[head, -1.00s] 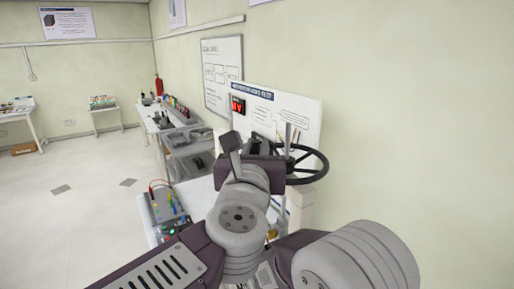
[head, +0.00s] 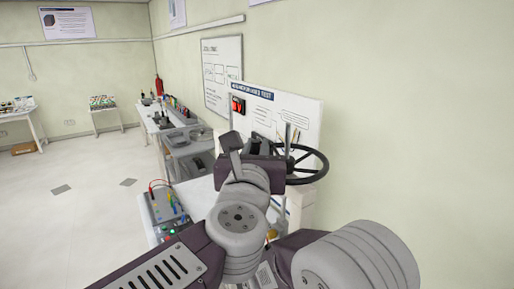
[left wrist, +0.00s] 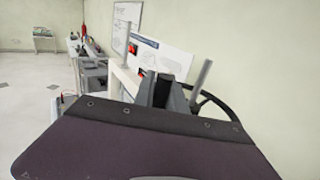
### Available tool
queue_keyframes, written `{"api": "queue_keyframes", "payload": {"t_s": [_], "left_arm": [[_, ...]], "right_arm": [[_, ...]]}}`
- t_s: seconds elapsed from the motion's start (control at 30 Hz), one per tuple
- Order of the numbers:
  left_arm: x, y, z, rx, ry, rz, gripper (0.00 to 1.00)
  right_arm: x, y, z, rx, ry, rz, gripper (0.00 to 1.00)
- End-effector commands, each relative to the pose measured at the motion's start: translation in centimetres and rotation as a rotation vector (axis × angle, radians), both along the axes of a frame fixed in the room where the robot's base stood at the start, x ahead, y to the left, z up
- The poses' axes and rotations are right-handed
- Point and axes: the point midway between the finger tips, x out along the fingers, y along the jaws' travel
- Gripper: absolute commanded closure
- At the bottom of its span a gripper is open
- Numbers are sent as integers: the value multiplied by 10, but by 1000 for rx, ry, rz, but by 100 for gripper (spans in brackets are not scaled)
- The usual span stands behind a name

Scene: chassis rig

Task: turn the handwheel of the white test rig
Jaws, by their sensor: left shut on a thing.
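The white test rig has an upright panel (head: 300,115) with a small red display (head: 237,105), too small to read. Its black handwheel (head: 325,164) stands out in front of the panel, and part of its rim also shows in the left wrist view (left wrist: 222,107). My left gripper (head: 256,146) is at the wheel's left side and shut on its rim. In the left wrist view, the dark fingers (left wrist: 162,88) stand close together, and my wrist body hides the gripped spot and the lower wheel. My right gripper is not in view.
A grey box with coloured plugs and leads (head: 165,205) lies on the white surface left of my arm. A bench with equipment (head: 175,125) stands behind. The wall is close on the right. Open floor (head: 70,220) lies to the left.

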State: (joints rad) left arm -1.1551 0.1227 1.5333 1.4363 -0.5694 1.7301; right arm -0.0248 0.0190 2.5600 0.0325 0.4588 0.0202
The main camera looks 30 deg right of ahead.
Motion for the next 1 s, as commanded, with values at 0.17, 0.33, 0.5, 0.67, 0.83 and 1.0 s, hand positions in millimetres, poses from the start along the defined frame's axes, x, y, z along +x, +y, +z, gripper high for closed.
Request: {"api": "queue_keyframes", "payload": {"t_s": [0.17,0.33,0.5,0.67,0.83,1.0], "left_arm": [[1,-1,-3,1,2,-1,100],[3,-1,-1,2,1,-2,100],[3,-1,-1,2,1,-1,70],[3,-1,-1,1,0,-1,62],[2,-1,-1,0,0,-1,62],[-19,13,-3,-3,-1,-4,62]], "right_arm": [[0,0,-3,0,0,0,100],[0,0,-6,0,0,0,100],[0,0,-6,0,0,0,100],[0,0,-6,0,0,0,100],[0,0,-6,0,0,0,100],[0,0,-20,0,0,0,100]]}}
